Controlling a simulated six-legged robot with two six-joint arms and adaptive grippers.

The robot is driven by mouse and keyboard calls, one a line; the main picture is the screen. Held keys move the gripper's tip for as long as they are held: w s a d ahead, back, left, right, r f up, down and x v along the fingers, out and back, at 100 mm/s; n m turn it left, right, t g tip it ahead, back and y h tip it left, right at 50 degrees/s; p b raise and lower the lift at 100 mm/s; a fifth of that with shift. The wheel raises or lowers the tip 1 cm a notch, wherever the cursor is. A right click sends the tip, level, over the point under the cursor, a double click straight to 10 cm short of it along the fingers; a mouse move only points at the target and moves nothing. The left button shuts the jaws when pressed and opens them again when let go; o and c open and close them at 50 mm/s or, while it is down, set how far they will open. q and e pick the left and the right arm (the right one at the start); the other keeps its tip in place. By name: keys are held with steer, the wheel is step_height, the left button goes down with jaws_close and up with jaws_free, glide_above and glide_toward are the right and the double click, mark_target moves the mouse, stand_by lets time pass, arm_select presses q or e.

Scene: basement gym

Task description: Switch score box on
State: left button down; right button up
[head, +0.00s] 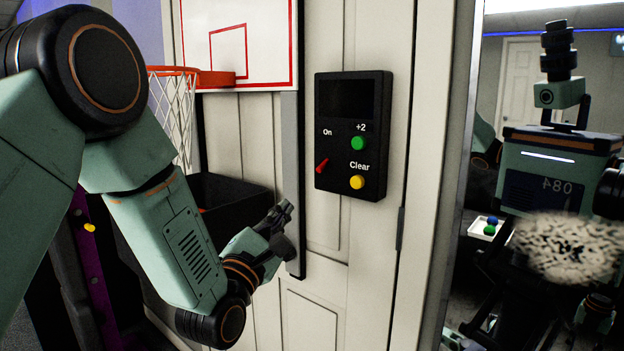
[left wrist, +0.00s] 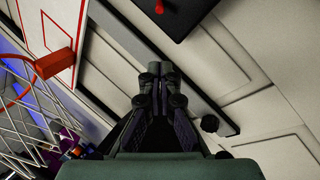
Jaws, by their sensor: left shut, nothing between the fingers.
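The score box (head: 353,135) is a black box on the white door, with a dark blank display at its top. Its red switch (head: 321,166) sits below the word On and leans up to the right. A green button (head: 358,143) is marked +2 and a yellow button (head: 357,182) is marked Clear. In the left wrist view the red switch (left wrist: 159,6) shows at the top edge. My left gripper (head: 286,211) is shut and empty, below and left of the box, apart from it. Its closed fingers (left wrist: 154,76) show in the left wrist view. My right gripper is not directly in view.
A basketball backboard (head: 240,50) with a red hoop (head: 215,78) and net hangs left of the box. A black bin (head: 228,195) is below it. A mirror (head: 500,150) on the right reflects my body. The door (head: 340,235) is clear below the box.

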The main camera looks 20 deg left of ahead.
mark_target(322, 166)
arm_select(q)
steer(key=a+x, duration=0.1)
steer(key=x, duration=0.9)
steer(key=d, duration=0.1)
steer(key=s+d+r, duration=0.1)
steer(key=s+d, duration=0.1)
steer(key=shift+d+r, duration=0.3)
steer(key=shift+r, duration=0.1)
